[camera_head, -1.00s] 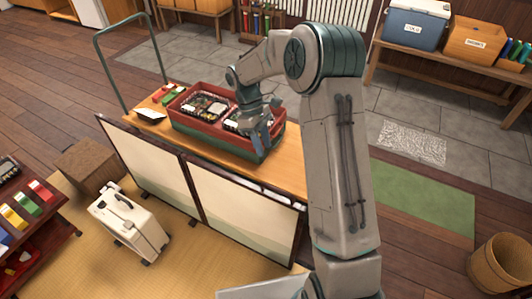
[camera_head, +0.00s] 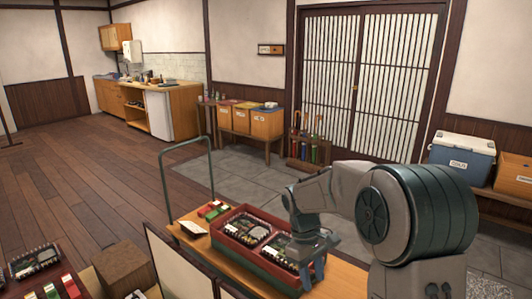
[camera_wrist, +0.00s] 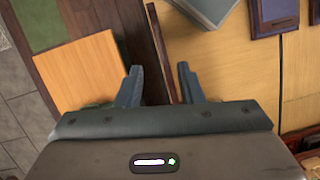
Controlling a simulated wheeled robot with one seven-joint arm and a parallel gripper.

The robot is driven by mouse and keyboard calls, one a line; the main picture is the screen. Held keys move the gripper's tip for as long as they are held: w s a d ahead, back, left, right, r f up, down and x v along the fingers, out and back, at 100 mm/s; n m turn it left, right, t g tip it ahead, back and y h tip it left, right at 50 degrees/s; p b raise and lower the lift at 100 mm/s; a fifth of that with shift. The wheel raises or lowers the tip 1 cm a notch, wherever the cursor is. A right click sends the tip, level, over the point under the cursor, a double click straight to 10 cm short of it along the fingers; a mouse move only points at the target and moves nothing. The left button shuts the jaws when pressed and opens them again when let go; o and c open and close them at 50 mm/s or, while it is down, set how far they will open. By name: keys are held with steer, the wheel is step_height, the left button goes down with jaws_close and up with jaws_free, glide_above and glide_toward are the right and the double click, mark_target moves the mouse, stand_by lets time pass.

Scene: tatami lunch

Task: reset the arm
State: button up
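My arm reaches in from the right in the head view, bent at a large dark green joint. My gripper (camera_head: 312,272) hangs fingers-down at the right end of a red tray (camera_head: 262,262) on the wooden cart. The wrist view shows the two blue-grey fingers (camera_wrist: 160,74) spread apart with nothing between them. From these views I cannot tell whether the fingers touch the tray rim.
The tray holds packed lunch boxes (camera_head: 246,230). A green cart handle (camera_head: 186,140) rises at left. Folding screen panels (camera_head: 178,262) stand before the cart. A brown block (camera_head: 124,268) is lower left. A blue cooler (camera_head: 462,160) sits right. Wooden floor at left is open.

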steer(key=s+d+r+m+t+y+p, duration=0.1)
steer(key=s+r+m, duration=0.3)
steer(key=s, duration=0.5)
steer(key=s+d+r+m+t+y+p, duration=0.1)
steer(key=s+r+m+t+p, duration=0.3)
steer(key=s+r, duration=0.4)
steer(key=shift+s+d, duration=0.55)
steer(key=shift+s, duration=0.35)
stand_by(0.6)
